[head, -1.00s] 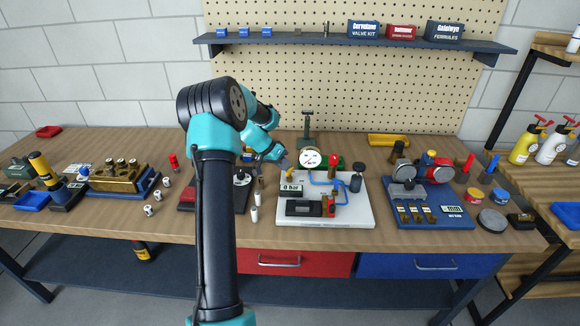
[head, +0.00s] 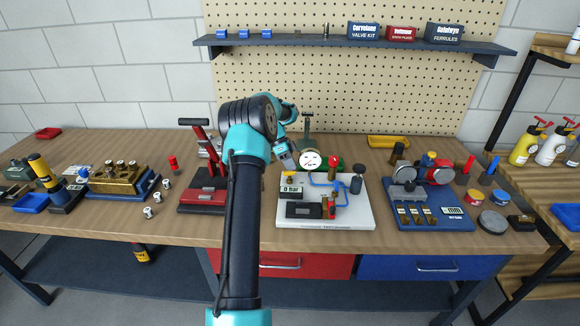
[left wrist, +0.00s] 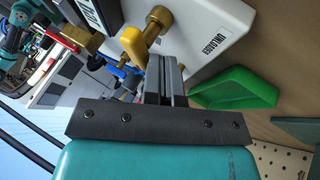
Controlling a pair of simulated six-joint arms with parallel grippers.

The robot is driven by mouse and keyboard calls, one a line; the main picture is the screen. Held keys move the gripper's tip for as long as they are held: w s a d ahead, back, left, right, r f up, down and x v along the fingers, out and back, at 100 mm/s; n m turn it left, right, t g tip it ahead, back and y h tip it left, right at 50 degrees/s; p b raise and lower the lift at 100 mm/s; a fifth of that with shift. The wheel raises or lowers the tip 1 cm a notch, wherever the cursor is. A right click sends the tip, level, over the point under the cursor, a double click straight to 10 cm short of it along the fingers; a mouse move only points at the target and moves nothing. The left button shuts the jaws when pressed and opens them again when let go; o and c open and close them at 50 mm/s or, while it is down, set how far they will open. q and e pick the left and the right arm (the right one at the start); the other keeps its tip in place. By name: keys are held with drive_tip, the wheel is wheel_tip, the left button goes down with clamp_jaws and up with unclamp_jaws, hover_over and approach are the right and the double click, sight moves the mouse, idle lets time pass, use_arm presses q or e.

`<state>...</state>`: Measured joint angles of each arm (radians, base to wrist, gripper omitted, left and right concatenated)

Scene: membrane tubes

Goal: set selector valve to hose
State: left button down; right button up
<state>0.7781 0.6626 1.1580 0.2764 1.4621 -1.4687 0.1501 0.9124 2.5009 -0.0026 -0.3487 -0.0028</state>
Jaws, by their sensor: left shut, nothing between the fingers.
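The white test panel (head: 350,216) stands in the middle of the bench, with a round gauge (head: 310,160), a "0 bar" display and blue pipes. A yellow valve handle (head: 290,175) is at its back left. In the left wrist view the yellow lever (left wrist: 133,43) sits close beside my fingers, on a brass fitting (left wrist: 159,17). The white housing there reads "UNLOADER". My left gripper (head: 291,166) is shut and empty, just behind the handle. Its fingertips (left wrist: 163,62) also show in the wrist view; I cannot tell whether they touch the lever. My right gripper is not seen.
A red-handled press (head: 202,198) stands left of my arm. A blue-based rig (head: 430,217) stands to the right of the panel. A green tray (left wrist: 238,88) lies behind the panel near the pegboard. Bare bench shows in front of the panel.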

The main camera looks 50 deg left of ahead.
use_arm(q)
drive_tip(key=shift+s, duration=0.1)
drive_tip(key=shift+s+d+f, duration=0.2)
drive_tip(key=shift+s+d, duration=0.3)
idle(0.3)
drive_tip(key=w+v, duration=0.1)
drive_tip(key=v, duration=0.9)
drive_tip(key=shift+a+r, duration=0.3)
drive_tip(key=shift+a, duration=0.05)
